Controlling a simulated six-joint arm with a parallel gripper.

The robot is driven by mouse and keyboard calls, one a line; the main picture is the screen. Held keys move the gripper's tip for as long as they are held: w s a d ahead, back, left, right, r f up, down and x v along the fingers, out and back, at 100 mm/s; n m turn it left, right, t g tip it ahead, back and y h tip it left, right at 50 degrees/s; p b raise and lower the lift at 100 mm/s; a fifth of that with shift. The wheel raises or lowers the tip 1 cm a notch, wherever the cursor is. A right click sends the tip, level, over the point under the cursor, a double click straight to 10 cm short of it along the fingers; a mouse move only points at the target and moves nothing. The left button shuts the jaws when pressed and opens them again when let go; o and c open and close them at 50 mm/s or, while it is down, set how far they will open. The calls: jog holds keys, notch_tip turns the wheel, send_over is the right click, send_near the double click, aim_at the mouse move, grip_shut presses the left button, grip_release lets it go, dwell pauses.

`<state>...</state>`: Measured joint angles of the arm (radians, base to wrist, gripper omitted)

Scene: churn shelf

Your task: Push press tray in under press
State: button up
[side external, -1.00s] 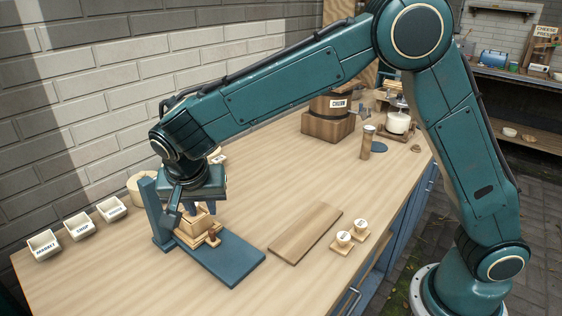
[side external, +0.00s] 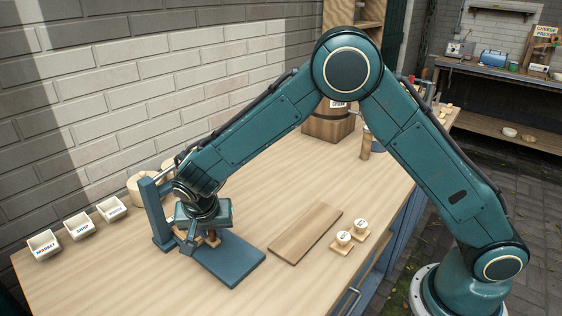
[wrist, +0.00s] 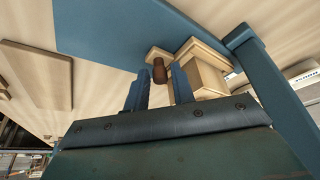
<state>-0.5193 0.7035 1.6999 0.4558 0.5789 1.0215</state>
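The press is a blue frame with a flat base (side external: 230,262) and an upright post (side external: 155,212). The light wooden press tray (wrist: 196,52) carries a pale wooden block (wrist: 208,80) and has a dark brown handle knob (wrist: 158,71) at its front. In the side view my gripper covers most of the tray, and only small parts show. My gripper (wrist: 161,70) is low over the base, in front of the block. Its two blue fingers are apart, with the knob between their tips in the wrist view. Contact with the knob is not clear.
A wooden board (side external: 305,233) lies right of the press, beside two small labelled pieces (side external: 343,238). Labelled bins (side external: 78,226) stand at the left by the brick wall. A wooden churn (side external: 328,122) stands at the back. The front tabletop is clear.

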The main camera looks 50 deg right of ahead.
jog(key=shift+c, duration=0.3)
grip_shut()
jog(key=shift+w, duration=2.3)
jog(key=shift+o, duration=0.3)
grip_release()
jog(key=shift+w, duration=0.1)
